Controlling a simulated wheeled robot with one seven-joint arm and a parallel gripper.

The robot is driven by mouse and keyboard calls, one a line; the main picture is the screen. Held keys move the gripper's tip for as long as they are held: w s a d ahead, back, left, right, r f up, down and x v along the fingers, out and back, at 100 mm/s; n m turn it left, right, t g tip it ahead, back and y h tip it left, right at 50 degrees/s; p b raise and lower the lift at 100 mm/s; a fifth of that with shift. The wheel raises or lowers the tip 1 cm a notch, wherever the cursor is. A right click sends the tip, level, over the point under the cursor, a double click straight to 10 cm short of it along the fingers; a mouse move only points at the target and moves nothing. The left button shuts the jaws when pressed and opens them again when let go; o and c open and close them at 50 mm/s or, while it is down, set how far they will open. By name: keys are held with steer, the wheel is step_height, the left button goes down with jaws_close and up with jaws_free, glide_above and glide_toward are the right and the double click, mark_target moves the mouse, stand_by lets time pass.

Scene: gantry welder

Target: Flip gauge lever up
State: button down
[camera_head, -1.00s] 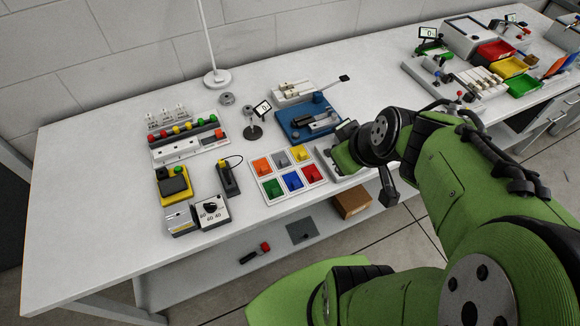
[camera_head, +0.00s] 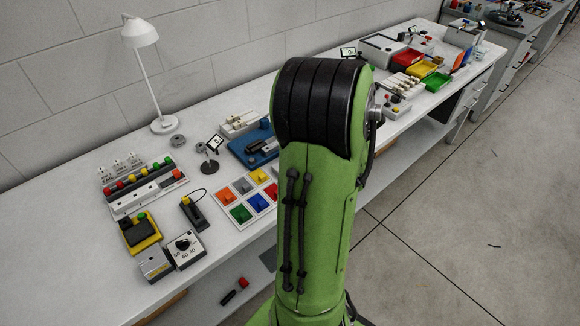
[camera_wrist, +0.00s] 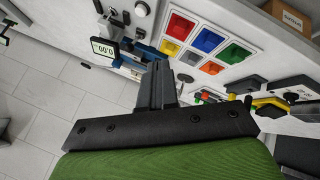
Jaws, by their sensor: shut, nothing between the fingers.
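A small gauge with a digital display (camera_head: 214,142) stands on a dark round base on the white bench, left of my arm. A gauge display reading about 0.00 (camera_wrist: 104,47) is in the wrist view, left of my gripper and apart from it. I cannot make out a lever on it for sure. My gripper (camera_wrist: 160,72) is shut and empty, its dark fingers pointing toward the bench in the wrist view. In the head view my gripper is hidden behind my green arm.
A tray of coloured compartments (camera_head: 263,213), a blue fixture (camera_head: 240,149), a yellow device (camera_head: 141,245) and a dial box (camera_head: 187,262) sit on the bench (camera_head: 60,250). A white lamp (camera_head: 140,35) stands at the back. Bare bench lies front left.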

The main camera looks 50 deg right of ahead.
steer(key=x, duration=0.8)
steer(key=shift+a+b, duration=0.1)
steer(key=shift+b, duration=0.2)
steer(key=d, duration=0.2)
steer(key=w+d+p, duration=0.1)
steer(key=shift+w+d+r, duration=0.1)
steer(key=shift+d+r, duration=0.25)
steer(key=shift+r, duration=0.05)
steer(key=shift+r, duration=0.1)
steer(key=shift+w+r+g+p, duration=0.15)
steer(key=shift+w+g+p, duration=0.2)
steer(key=shift+p, duration=0.3)
